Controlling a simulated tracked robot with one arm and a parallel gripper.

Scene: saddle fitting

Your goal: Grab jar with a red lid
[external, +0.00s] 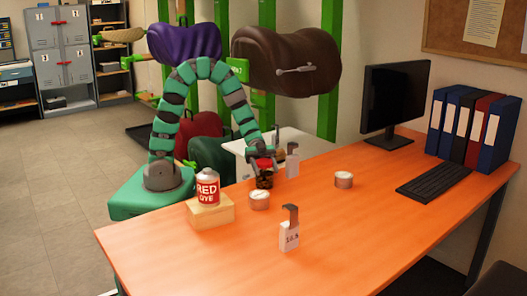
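A small dark jar (264,182) with a red lid (264,163) stands on the orange table, near its back left edge. My gripper (265,160) is at the end of the green segmented arm, pointing down at the jar's top. Its fingers are at the lid and partly overlap it in the picture. They are too small to tell whether they are open or closed on the jar.
A red dye can (208,188) stands on a wooden block (211,211). Round tins (259,201) (344,181) and labelled bottles (289,237) (292,163) stand around the jar. A monitor (394,98), keyboard (433,180) and binders (470,130) are right. The table's front is clear.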

